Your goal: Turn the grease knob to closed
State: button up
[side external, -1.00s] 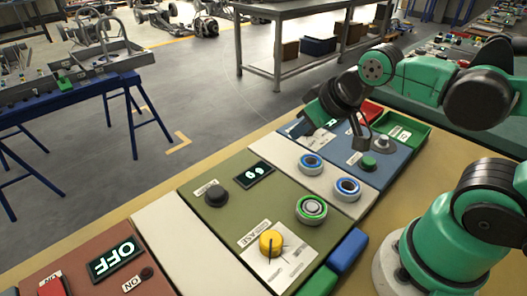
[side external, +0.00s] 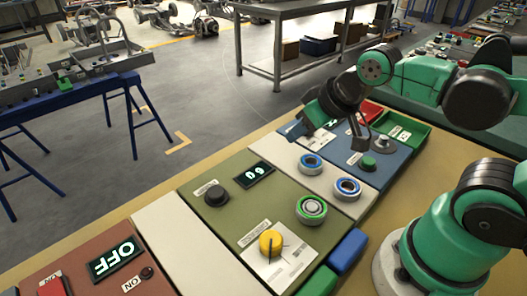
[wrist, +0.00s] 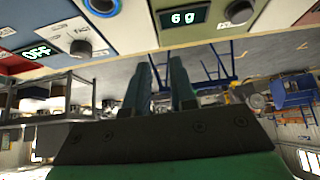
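A yellow knob (side external: 271,242) with a dark pointer line stands on a white label plate (side external: 282,262) at the front of the olive panel (side external: 235,222). I take it for the grease knob, but the print around it is too small to read. My gripper (side external: 362,140) is above the blue panel at the back, well away from the yellow knob and apart from it. In the wrist view, the two teal fingers of my gripper (wrist: 163,85) stand apart with nothing between them. The yellow knob is not in the wrist view.
The olive panel also bears a black knob (side external: 216,195), a lit display (side external: 255,174) and a green-ringed part (side external: 311,208). Blue-ringed parts (side external: 347,188) sit on the pale strip behind. A green tray (side external: 404,131) is at the back right; a blue block (side external: 347,250) lies in front.

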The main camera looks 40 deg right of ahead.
aim_at(271, 239)
jog(key=o, duration=0.7)
jog(key=a, duration=0.1)
jog(key=a+g, duration=0.1)
jog(key=a, duration=0.1)
jog(key=a+f+g+y, duration=0.1)
jog(key=shift+s+a, duration=0.2)
jog(key=shift+s, duration=0.15)
jog(key=shift+o, duration=0.3)
jog(key=s+a+f+g, duration=0.1)
jog(key=a, duration=0.1)
jog(key=s+a+m+g, duration=0.1)
jog(key=s+a+g, duration=0.1)
jog(key=a, duration=0.1)
jog(key=s+a+f+g, duration=0.1)
jog(key=s+a, duration=0.1)
jog(key=a, duration=0.1)
jog(key=shift+a+f+m+g+h, duration=0.2)
jog(key=shift+f+m+g+h, duration=0.1)
jog(key=shift+f+m+h, duration=0.1)
jog(key=shift+s+a+f, duration=0.1)
jog(key=shift+s+a, duration=0.05)
jog(key=shift+s, duration=0.05)
jog(key=shift+f, duration=2.75)
grip_shut()
